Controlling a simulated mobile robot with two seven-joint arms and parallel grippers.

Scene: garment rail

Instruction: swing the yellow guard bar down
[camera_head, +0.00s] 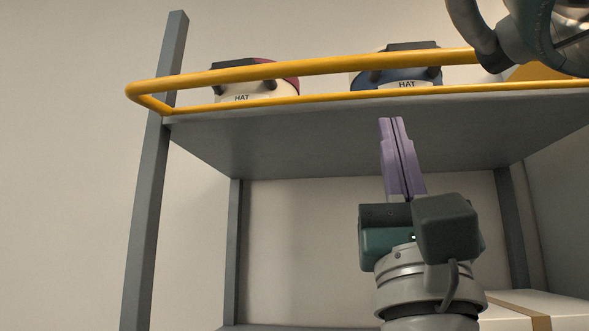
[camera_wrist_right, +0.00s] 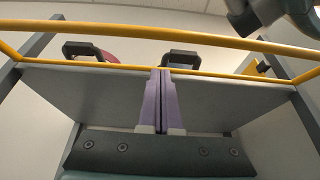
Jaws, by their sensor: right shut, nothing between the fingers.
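The yellow guard bar (camera_head: 330,66) runs along the front of the upper shelf. Its long rail stands out from a thinner yellow rail at the shelf edge and bends back to it at the left corner. Its right part is covered in the head view. In the right wrist view the bar (camera_wrist_right: 150,30) crosses the top. My right gripper (camera_head: 391,120) points upward with its purple fingers pressed together and empty. In the head view its tips appear below the shelf edge and apart from the bar. My left gripper is not in view.
A red-and-cream hat box (camera_head: 262,84) and a blue-and-white one (camera_head: 397,80) stand behind the bar on the grey shelf (camera_head: 300,135). A yellow item (camera_head: 535,71) shows at the right. Grey posts (camera_head: 150,200) hold the shelf. A taped white box (camera_head: 545,312) sits lower right.

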